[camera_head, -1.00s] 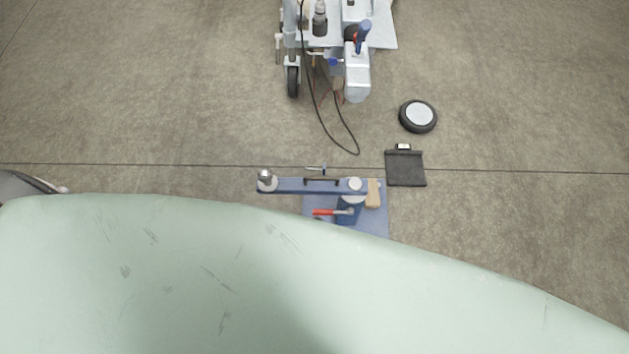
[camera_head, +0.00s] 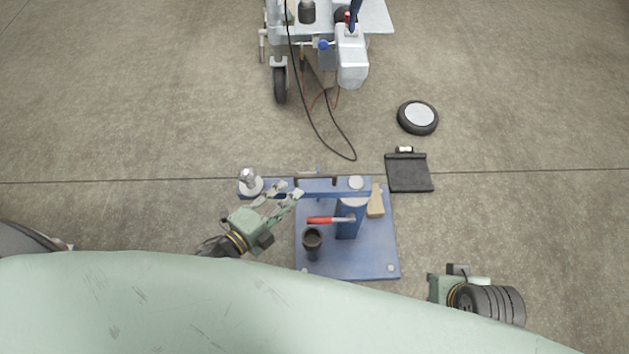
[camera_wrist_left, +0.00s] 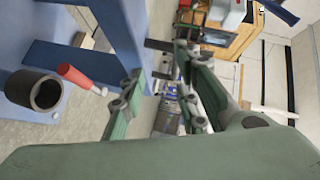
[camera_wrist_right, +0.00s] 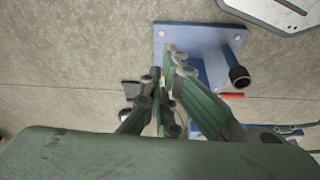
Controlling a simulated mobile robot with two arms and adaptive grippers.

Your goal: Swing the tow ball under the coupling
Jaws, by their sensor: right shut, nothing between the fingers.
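The silver tow ball (camera_head: 248,178) stands on the left end of a blue swing arm (camera_head: 335,187), which reaches left from a blue post on a blue baseplate (camera_head: 370,262). The silver coupling (camera_head: 352,62) is at the trailer's front end, further back and right of the ball. My left gripper (camera_head: 284,194) is open beside the arm, between ball and handle, with its fingers apart in the left wrist view (camera_wrist_left: 160,95). My right gripper (camera_wrist_right: 162,85) is shut and empty, right of the baseplate.
A red-handled lever (camera_head: 325,220), a dark cup-like tube (camera_head: 312,240) and a wooden block (camera_head: 376,204) are on the stand. A black flap (camera_head: 409,174) and a loose wheel (camera_head: 417,117) lie to the right. A cable (camera_head: 325,140) hangs before the trailer's small wheel (camera_head: 280,84).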

